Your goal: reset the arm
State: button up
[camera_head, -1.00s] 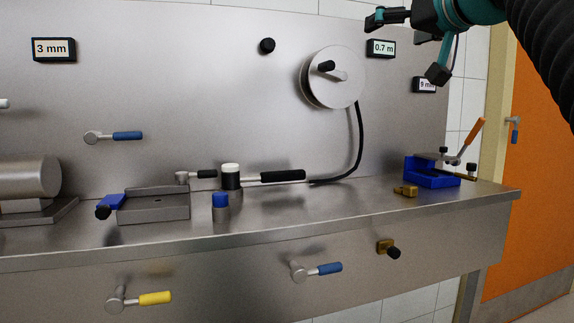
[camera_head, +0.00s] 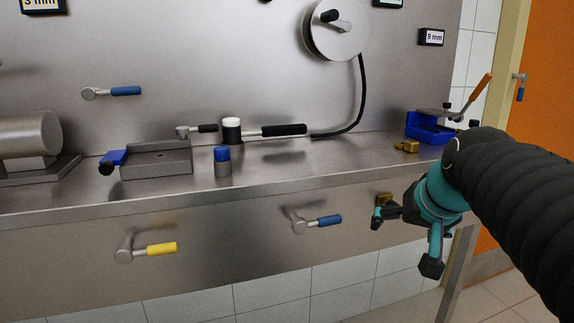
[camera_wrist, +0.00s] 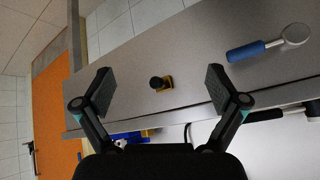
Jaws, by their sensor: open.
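My gripper (camera_head: 404,243) is in front of the bench's front panel in the head view, low at the right. Its two black fingers are spread and nothing is between them. In the wrist view my gripper (camera_wrist: 160,82) is also open and empty. A brass piece with a black knob (camera_wrist: 160,82) on the panel shows between the fingers, apart from both. In the head view this brass piece (camera_head: 384,199) is partly hidden behind my gripper. My arm comes in from the right edge.
A blue-handled lever (camera_head: 318,222) and a yellow-handled lever (camera_head: 147,251) stick out of the front panel. The steel bench (camera_head: 300,172) carries a blue fixture (camera_head: 425,131), a small brass piece (camera_head: 407,147) and a blue-capped cylinder (camera_head: 222,163). An orange door (camera_head: 545,90) is at right.

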jog(key=s+a+f+n+g+p, duration=0.1)
jog(key=s+a+f, duration=0.1)
jog(key=s+f, duration=0.4)
jog(key=s+a+f+n+g+p, duration=0.1)
jog(key=s+a+f, duration=0.2)
jog(key=s+f, duration=0.3)
jog(key=shift+s+f+n, duration=0.25)
jog(key=shift+s+n, duration=0.15)
jog(key=shift+s, duration=1.15)
